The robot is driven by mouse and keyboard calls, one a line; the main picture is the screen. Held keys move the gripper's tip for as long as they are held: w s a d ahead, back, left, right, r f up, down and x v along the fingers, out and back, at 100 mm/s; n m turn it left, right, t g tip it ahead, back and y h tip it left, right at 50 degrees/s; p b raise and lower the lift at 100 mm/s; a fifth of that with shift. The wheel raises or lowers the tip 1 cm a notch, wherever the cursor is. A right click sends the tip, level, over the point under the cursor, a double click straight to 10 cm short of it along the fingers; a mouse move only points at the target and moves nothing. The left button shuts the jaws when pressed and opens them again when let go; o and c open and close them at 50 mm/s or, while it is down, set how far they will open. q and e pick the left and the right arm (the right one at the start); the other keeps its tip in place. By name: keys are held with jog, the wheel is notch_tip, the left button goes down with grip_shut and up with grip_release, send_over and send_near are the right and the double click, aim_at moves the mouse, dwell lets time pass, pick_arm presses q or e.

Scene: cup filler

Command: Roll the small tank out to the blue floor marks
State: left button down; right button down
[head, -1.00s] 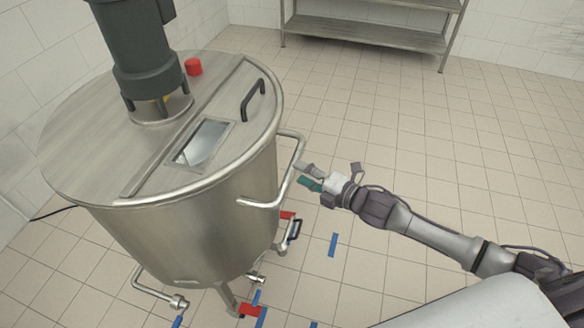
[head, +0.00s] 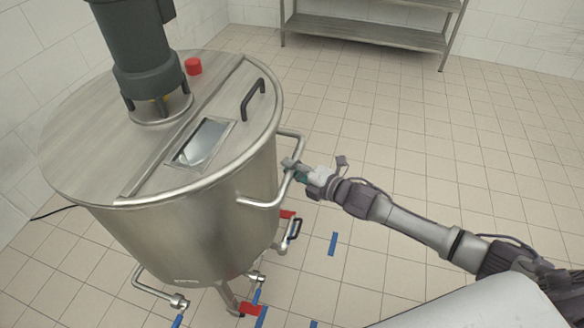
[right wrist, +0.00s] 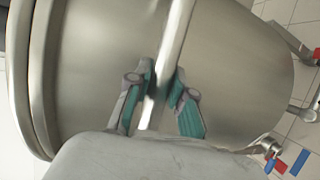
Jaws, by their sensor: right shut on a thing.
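The small tank (head: 190,235) is a round steel vessel with a flat lid and a dark motor on top, at the left of the head view. A bent tubular push handle (head: 294,150) sticks out from its right side. My right gripper (head: 291,168) is at this handle, with its fingers shut around the bar. The right wrist view shows the bar (right wrist: 170,55) between the two green-padded fingers (right wrist: 163,95), the tank wall behind. Blue floor marks (head: 333,244) lie on the tiles right of the tank and near its feet. My left gripper is not in view.
Red pedals or brakes (head: 249,310) show at the tank's feet. A pipe with a valve (head: 160,292) juts out low at the front. A steel shelf (head: 370,32) stands at the back wall.

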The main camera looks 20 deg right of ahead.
jog(key=shift+s+d, duration=0.1)
jog(key=shift+s+d+f, duration=0.1)
jog(key=shift+d, duration=0.1)
jog(key=s+d+p, duration=0.2)
jog(key=s+d, duration=1)
jog(key=d, duration=0.5)
jog(key=shift+s+d+p, duration=0.15)
jog(key=shift+p, duration=0.15)
jog(key=c, duration=1)
grip_release()
jog(key=shift+w+a, duration=0.2)
jog(key=shift+w, duration=0.1)
jog(key=shift+s+d, duration=0.1)
jog(key=shift+d, duration=0.1)
jog(key=v, duration=1.2)
